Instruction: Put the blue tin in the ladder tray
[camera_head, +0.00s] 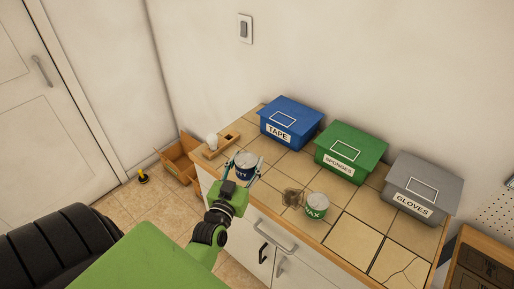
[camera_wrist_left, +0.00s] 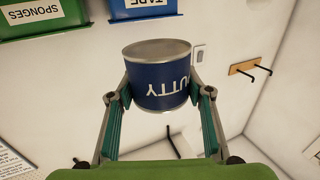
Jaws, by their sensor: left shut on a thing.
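The blue tin (camera_head: 245,161), lettered PUTTY with a pale metal lid, is between the fingers of my left gripper (camera_head: 244,170), over the left end of the counter. In the left wrist view the tin (camera_wrist_left: 158,88) sits between both fingertips, its lettering upside down. My left gripper (camera_wrist_left: 160,96) is shut on its sides. The tin appears lifted off the counter, but the gap below it is hard to judge. I cannot make out a ladder or its tray in these views. My right gripper is not in view.
The tiled counter (camera_head: 350,240) holds blue TAPE (camera_head: 291,120), green SPONGES (camera_head: 351,151) and grey GLOVES (camera_head: 423,184) bins. A green-labelled WAX tin (camera_head: 316,206), a brown clump (camera_head: 292,198) and a wooden holder (camera_head: 215,152) also stand there. A cardboard box (camera_head: 180,160) is on the floor.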

